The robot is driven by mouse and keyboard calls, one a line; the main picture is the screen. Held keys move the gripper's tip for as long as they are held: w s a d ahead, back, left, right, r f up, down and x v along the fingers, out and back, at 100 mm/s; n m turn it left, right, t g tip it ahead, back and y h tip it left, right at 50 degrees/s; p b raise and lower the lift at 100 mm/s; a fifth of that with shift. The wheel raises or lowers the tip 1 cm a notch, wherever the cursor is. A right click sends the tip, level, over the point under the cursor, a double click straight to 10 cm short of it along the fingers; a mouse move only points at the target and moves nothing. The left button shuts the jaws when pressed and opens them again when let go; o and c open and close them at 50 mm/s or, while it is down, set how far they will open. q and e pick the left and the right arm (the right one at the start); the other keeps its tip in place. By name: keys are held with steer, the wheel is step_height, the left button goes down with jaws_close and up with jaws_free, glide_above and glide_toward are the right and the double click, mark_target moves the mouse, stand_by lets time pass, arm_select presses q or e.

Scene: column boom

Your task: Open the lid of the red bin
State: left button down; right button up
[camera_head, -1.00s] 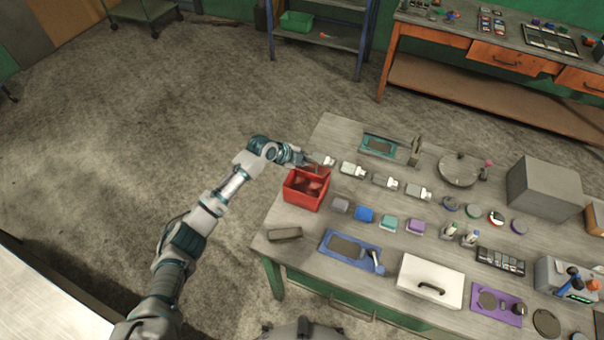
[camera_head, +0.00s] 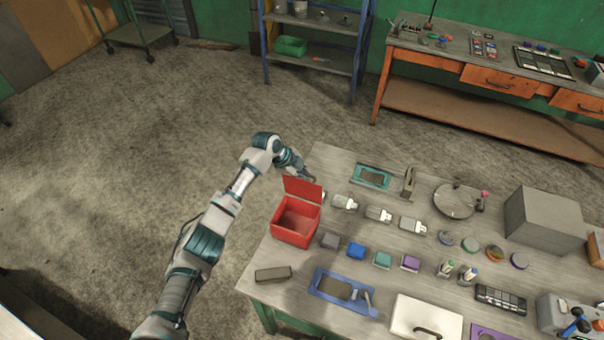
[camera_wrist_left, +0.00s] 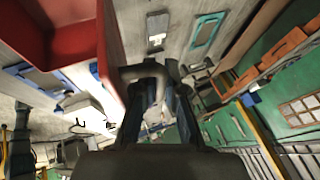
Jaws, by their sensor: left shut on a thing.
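The red bin (camera_head: 297,228) stands at the left edge of the grey worktable, and its inside shows in the head view. Its red lid (camera_head: 303,190) stands up steeply along the bin's far side. My left gripper (camera_head: 309,178) is behind the lid, at its upper right, and the lid partly hides it. In the left wrist view the gripper (camera_wrist_left: 150,80) is shut, with red surfaces of the bin and lid (camera_wrist_left: 112,45) close on its left. It is shut on the lid, though the exact contact is hard to see. My right gripper is not in view.
Right of the bin are several small containers (camera_head: 345,202), coloured blocks (camera_head: 356,250) and a teal tray (camera_head: 373,177). A grey block (camera_head: 273,274) and a blue tray (camera_head: 342,291) lie in front.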

arm_select(q)
steer(key=shift+d, duration=0.35)
stand_by(0.3)
steer(key=c, duration=1.5)
jaws_free()
steer(key=shift+w+f, duration=0.1)
steer(key=shift+w, duration=0.05)
steer(key=shift+w+d+f, duration=0.2)
steer(key=shift+w+d, duration=0.05)
steer(key=shift+d, duration=0.15)
steer(key=shift+a, duration=0.1)
steer(key=v, duration=1.2)
steer(key=shift+w, duration=0.1)
